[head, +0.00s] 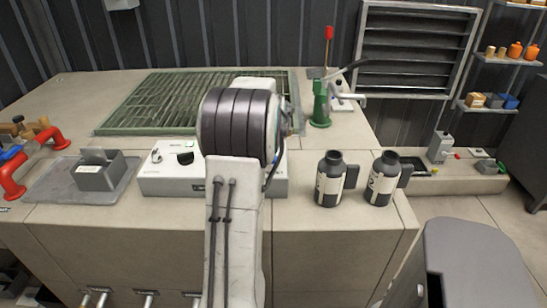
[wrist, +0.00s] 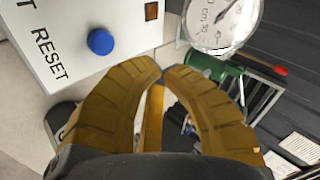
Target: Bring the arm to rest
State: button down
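My arm (head: 236,200) rises through the middle of the head view, with its dark ribbed joint (head: 238,125) over the control box (head: 160,180). My gripper is hidden behind the arm there. In the wrist view, the two ribbed yellow fingers of my gripper (wrist: 162,72) curve inward, and their tips come together. Nothing is visibly held between them. A white panel marked RESET (wrist: 85,40) with a blue button (wrist: 101,41) lies beyond the fingers at upper left. A round white gauge (wrist: 222,22) is at the top, apart from the fingertips.
A green hand pump (head: 321,105) with a red-tipped lever stands behind right. Two dark bottles (head: 329,190) (head: 381,190) stand near the bench's front edge. A green grating (head: 160,103) lies behind the arm. A grey bin (head: 98,172) and red pipe (head: 12,178) are left.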

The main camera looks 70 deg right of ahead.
dwell(0.7)
jog(key=w+a+r+n+t+y+p, duration=0.25)
jog(key=w+a+n, duration=0.55)
jog(key=a, duration=0.7)
jog(key=w+a+r+n+t+y+p, duration=0.15)
jog(key=w+a+r+n, duration=0.3)
jog(key=w+a, duration=0.8)
jog(key=s+a+n+g+y, duration=0.15)
jog(key=a+n, duration=0.25)
jog(key=a, duration=0.5)
jog(key=s+a+n+y, duration=0.1)
jog(key=s+a+n, duration=0.25)
jog(key=a, duration=0.45)
jog(key=s+a+f+n+y+p, duration=0.1)
jog(key=s+a+n+y+p, duration=0.1)
jog(key=s+a+n, duration=0.7)
jog(key=a+g, duration=0.1)
jog(key=a, duration=0.2)
jog(key=shift+s+f, duration=0.15)
jog(key=shift+s, duration=0.05)
jog(key=shift+y, duration=0.25)
